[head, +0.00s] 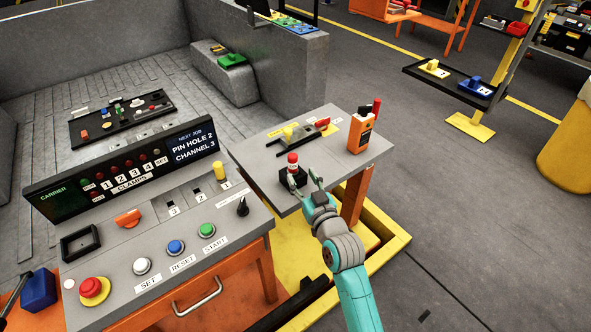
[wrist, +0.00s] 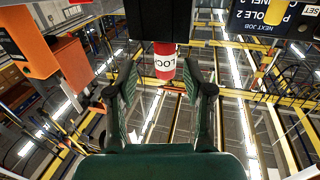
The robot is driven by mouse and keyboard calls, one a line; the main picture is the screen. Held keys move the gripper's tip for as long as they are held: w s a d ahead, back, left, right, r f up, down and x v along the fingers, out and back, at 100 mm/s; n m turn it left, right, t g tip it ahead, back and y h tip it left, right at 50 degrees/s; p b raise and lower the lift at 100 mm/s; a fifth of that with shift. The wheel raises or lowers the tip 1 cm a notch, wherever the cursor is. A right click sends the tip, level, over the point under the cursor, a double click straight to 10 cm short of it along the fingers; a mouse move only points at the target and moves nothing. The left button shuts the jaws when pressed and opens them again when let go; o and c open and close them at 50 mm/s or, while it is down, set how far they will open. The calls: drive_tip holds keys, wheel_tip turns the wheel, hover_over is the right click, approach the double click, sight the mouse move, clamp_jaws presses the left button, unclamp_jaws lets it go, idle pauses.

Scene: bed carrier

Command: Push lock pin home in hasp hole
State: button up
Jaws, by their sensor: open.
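The lock pin (head: 292,162), red with a white band lettered LOCK, stands upright in a black block (head: 283,180) on the grey side table. My gripper (head: 304,180) is open beside it, its fingers pointing towards it. In the wrist view the pin (wrist: 165,68) shows upside down between the tips of my open fingers (wrist: 163,75), with gaps on both sides. On the console, hole 2 (head: 197,190) and hole 3 (head: 171,207) look empty, and a yellow pin (head: 220,171) stands at position 1. The display (head: 191,147) reads PIN HOLE 2, CHANNEL 3.
A tool with a red handle (head: 321,124) and a yellow part lie behind the pin. The console (head: 205,265) has buttons and a black knob (head: 242,207) near the table.

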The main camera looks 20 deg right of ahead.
drive_tip(key=shift+s+d, duration=0.15)
drive_tip(key=shift+s, duration=2.35)
drive_tip(key=s+f+m+g+h, duration=0.1)
drive_tip(key=s+f, duration=0.4)
drive_tip(key=s, duration=0.6)
drive_tip(key=s+f+g, duration=0.1)
drive_tip(key=s+f, duration=0.3)
drive_tip(key=s, duration=0.7)
drive_tip(key=s+r, duration=0.2)
drive_tip(key=s, duration=0.8)
drive_tip(key=s+a+r+g, duration=0.1)
drive_tip(key=s+r, duration=0.1)
drive_tip(key=s, duration=0.9)
drive_tip(key=shift+s+r, duration=0.25)
drive_tip(key=shift+a, duration=0.1)
